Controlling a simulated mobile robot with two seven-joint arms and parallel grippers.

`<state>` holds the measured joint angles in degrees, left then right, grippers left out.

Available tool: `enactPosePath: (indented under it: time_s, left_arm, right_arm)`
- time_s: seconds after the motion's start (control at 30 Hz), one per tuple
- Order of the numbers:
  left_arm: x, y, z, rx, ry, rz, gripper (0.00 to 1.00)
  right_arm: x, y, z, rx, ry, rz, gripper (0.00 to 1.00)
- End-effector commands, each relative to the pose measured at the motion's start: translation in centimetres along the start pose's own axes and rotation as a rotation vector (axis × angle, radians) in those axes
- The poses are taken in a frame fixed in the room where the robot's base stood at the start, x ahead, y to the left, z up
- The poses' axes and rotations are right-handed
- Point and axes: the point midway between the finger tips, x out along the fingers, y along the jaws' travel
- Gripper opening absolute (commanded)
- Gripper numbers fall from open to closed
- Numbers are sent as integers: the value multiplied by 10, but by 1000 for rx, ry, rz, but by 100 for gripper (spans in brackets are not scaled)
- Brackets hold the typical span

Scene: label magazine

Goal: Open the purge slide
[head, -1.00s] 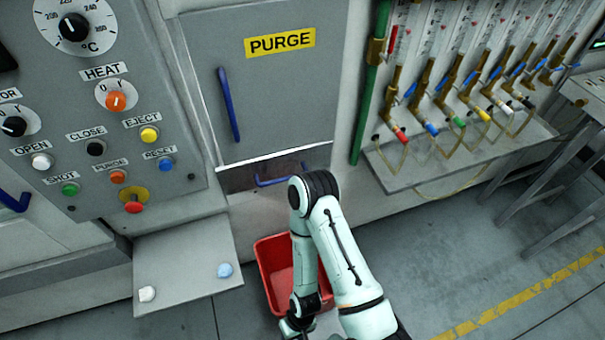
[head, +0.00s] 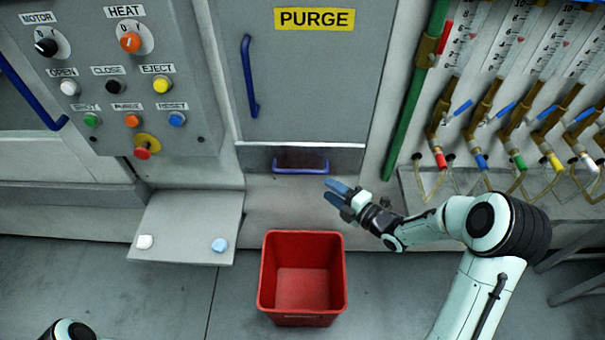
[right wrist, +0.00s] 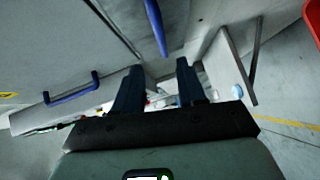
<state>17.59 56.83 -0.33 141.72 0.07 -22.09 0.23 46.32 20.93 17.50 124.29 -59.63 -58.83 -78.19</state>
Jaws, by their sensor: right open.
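The purge slide is the dark strip under the PURGE door in the head view, with a horizontal blue handle (head: 300,169). This handle appears to be the blue bar at the top of the right wrist view (right wrist: 155,26), cut by the frame edge. My right gripper (head: 333,193) is open and empty, just right of and slightly below the slide handle, apart from it. Its two dark fingers (right wrist: 157,88) show in the right wrist view with nothing held between them. My left gripper is not in view.
A red bin (head: 302,312) stands on the floor below the slide. The door's vertical blue handle (head: 249,76) is above. A small shelf (head: 185,215) with two knobs juts out at left. A green pipe (head: 413,100) and valves are at right.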

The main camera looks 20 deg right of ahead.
Motion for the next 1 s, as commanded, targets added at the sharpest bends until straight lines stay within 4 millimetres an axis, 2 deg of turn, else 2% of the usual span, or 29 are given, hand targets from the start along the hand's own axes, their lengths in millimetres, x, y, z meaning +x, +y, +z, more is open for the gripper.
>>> enactPosePath:
  time_s: [0.4,0.53,0.73,1.0]
  left_arm:
    - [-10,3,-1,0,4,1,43]
    - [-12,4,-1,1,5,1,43]
    - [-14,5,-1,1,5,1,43]
    - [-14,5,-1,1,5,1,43]
  right_arm:
    - [85,0,-2,11,1,-1,40]
    - [105,-1,-2,11,1,-1,40]
    - [122,-1,-1,11,-1,-3,40]
    - [125,-2,-1,11,-1,-4,40]
